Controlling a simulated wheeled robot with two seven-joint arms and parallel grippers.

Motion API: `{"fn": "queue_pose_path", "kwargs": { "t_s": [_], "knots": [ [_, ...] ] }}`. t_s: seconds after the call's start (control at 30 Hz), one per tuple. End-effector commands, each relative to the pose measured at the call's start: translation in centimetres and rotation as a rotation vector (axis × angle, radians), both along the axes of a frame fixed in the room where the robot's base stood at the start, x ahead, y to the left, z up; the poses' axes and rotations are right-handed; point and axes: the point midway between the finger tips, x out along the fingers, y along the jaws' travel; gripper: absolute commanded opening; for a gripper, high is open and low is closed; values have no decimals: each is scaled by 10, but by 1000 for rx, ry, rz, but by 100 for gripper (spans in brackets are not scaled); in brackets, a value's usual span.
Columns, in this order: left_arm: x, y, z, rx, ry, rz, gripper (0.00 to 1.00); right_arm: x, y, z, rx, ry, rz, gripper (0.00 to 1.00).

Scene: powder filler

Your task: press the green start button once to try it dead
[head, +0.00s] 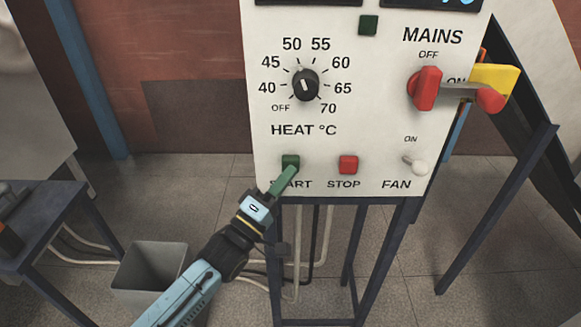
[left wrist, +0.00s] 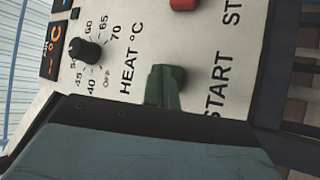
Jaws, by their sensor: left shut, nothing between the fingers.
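The white control panel (head: 330,120) faces me. The green start button (head: 290,160) is at its lower left, above the partly covered word START. My left gripper (head: 291,170) comes up from below, shut and empty, with its tips at the button's lower edge. In the left wrist view the green button (left wrist: 156,85) lies right in front of the gripper; whether they touch or the button is pushed in I cannot tell. The dark green lamp (head: 368,25) looks unlit. The red MAINS handle (head: 426,88) stands upright, toward OFF. My right gripper is out of view.
The red stop button (head: 348,164) and white-tipped fan toggle (head: 420,167) sit right of start. The heat knob (head: 306,86) is above. A yellow piece (head: 495,78) sticks out at the panel's right. A grey bin (head: 150,270) and dark table (head: 40,215) stand lower left.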

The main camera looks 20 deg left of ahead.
Motion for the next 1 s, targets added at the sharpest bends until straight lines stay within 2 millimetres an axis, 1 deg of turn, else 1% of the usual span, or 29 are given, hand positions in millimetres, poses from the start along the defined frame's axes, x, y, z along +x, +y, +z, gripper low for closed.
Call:
{"fn": "queue_pose_path", "kwargs": {
  "t_s": [0.47, 0.73, 0.87, 1.0],
  "knots": [
    [6, 2, 0, 2, 0, 1, 0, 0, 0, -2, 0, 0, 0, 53],
    [6, 2, 0, 1, 0, 2, 0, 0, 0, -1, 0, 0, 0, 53],
    [3, 1, 1, 0, 1, 1, 0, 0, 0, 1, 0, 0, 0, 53],
    [-4, -1, 1, 0, 1, 0, 0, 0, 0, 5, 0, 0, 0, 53]
  ]
}}
